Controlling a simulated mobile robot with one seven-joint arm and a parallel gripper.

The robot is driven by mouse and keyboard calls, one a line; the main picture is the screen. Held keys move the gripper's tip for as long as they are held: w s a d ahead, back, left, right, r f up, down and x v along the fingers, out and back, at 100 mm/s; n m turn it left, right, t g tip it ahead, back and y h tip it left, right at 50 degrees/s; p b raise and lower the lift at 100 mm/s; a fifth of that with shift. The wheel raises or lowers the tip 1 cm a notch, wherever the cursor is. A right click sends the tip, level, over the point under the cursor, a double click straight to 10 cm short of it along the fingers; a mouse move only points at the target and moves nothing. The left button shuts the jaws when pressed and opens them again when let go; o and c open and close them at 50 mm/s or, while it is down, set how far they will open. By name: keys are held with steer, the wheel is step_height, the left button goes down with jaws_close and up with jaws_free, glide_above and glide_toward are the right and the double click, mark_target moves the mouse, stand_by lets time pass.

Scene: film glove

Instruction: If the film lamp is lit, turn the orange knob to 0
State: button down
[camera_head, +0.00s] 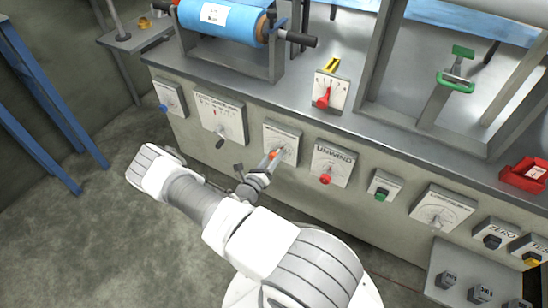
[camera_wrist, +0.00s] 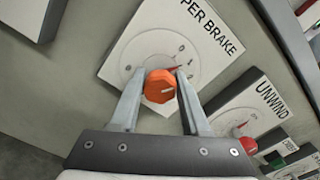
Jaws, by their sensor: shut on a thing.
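The orange knob (camera_wrist: 159,86) is on a white panel (camera_wrist: 215,62) whose visible lettering ends in "PER BRAKE". A round dial with small marks surrounds it, and a short red mark shows just above and to the right of the knob. My gripper (camera_wrist: 158,90) has one finger on each side of the knob and is shut on it. In the head view, my gripper (camera_head: 270,163) reaches the panel (camera_head: 291,135), with a bit of orange (camera_head: 273,155) showing at the fingers. I cannot pick out the film lamp or tell whether it is lit.
A panel with a red knob marked "UNWIND" (camera_head: 333,150) is close on the right. A panel with a dark lever (camera_head: 224,112) is on the left. A green button box (camera_head: 384,186) and a dial panel (camera_head: 443,205) are farther right. A blue film roll (camera_head: 215,22) is above.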

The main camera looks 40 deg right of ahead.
steer(key=n, duration=0.5)
steer(key=shift+f+n+b, duration=0.1)
steer(key=shift+n+b, duration=0.2)
steer(key=shift+n, duration=0.1)
stand_by(0.4)
steer(key=shift+c, duration=1.9)
jaws_free()
steer(key=shift+a, duration=0.1)
steer(key=p+v, duration=0.3)
steer(key=v, duration=1.4)
steer(key=shift+a, duration=0.15)
